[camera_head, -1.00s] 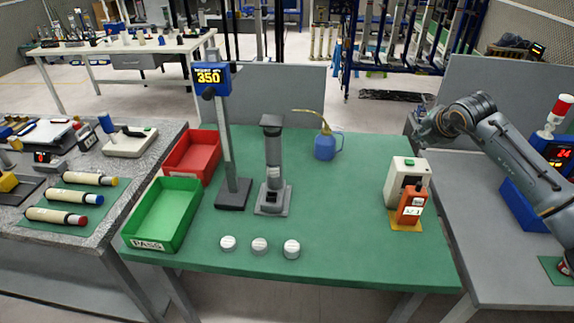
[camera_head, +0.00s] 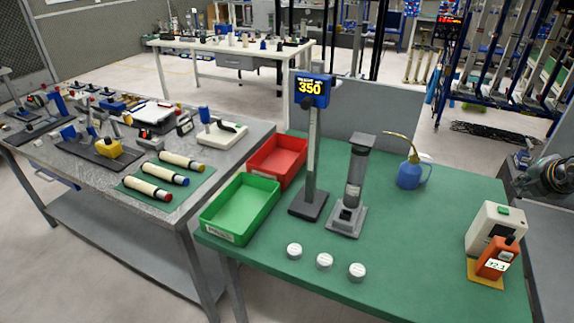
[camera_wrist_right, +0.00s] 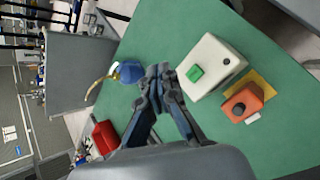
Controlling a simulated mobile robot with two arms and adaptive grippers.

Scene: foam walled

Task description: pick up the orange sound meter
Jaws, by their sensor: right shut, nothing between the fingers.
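The orange sound meter (camera_head: 496,260) stands at the right end of the green table, on a yellow-orange base in front of a white box with a green button (camera_head: 494,226). A small pale display shows on its front. In the right wrist view the sound meter (camera_wrist_right: 240,104) lies to the right of my fingers, beyond the white box (camera_wrist_right: 212,66). My right gripper (camera_head: 521,160) is at the right edge of the head view, behind the box and apart from the meter. In the wrist view its fingers (camera_wrist_right: 160,74) are shut and empty. My left gripper is out of view.
A blue oil can (camera_head: 410,175) stands left of my right gripper. A grey column stand (camera_head: 354,180), a post with a display reading 350 (camera_head: 311,88), red (camera_head: 277,158) and green (camera_head: 240,208) bins and white discs (camera_head: 325,261) occupy the table's left. The table's middle right is clear.

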